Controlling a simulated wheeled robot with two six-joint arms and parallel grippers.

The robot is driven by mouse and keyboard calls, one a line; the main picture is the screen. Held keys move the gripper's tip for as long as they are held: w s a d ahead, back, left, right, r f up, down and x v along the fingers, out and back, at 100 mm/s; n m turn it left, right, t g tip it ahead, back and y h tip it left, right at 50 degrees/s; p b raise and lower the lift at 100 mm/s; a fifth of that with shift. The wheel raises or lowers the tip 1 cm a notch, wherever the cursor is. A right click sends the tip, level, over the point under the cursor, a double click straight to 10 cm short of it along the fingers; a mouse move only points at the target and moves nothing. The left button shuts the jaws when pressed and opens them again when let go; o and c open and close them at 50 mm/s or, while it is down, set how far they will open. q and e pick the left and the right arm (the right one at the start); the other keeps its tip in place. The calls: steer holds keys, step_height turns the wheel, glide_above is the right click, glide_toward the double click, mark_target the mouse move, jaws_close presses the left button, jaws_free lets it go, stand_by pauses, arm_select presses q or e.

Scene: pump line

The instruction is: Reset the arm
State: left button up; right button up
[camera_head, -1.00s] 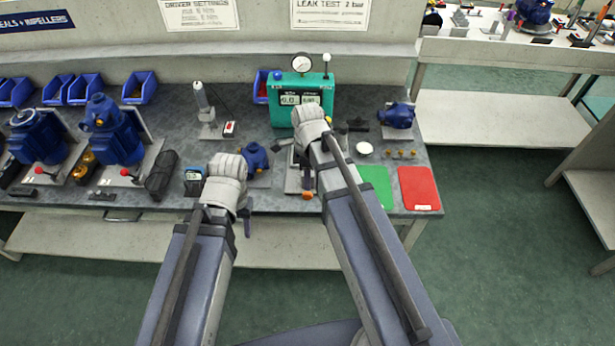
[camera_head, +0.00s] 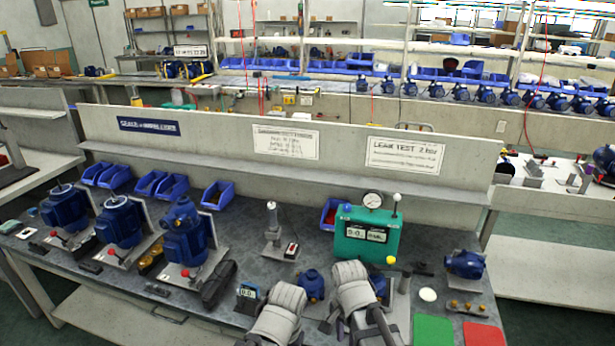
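My two arms reach in from the bottom of the head view. The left gripper (camera_head: 277,316) is over the front edge of the grey workbench, left of a small blue pump part (camera_head: 312,286). The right gripper (camera_head: 357,300) is just right of that part, in front of the green leak tester (camera_head: 367,236). The wrist housings hide the fingers of both grippers, so I cannot see whether they are open or shut, or whether they hold anything.
Several blue pumps on stands (camera_head: 184,236) line the bench's left. A blue pump housing (camera_head: 465,264), green mat (camera_head: 433,330) and red mat (camera_head: 483,334) are at the right. Blue bins (camera_head: 217,194) stand along the back panel (camera_head: 340,152). A handheld meter (camera_head: 248,293) lies left of my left gripper.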

steer(key=s+a+n, duration=0.4)
steer(key=s+n, duration=0.2)
steer(key=n, duration=0.7)
steer(key=shift+h, duration=0.3)
steer(key=shift+s+r, duration=0.1)
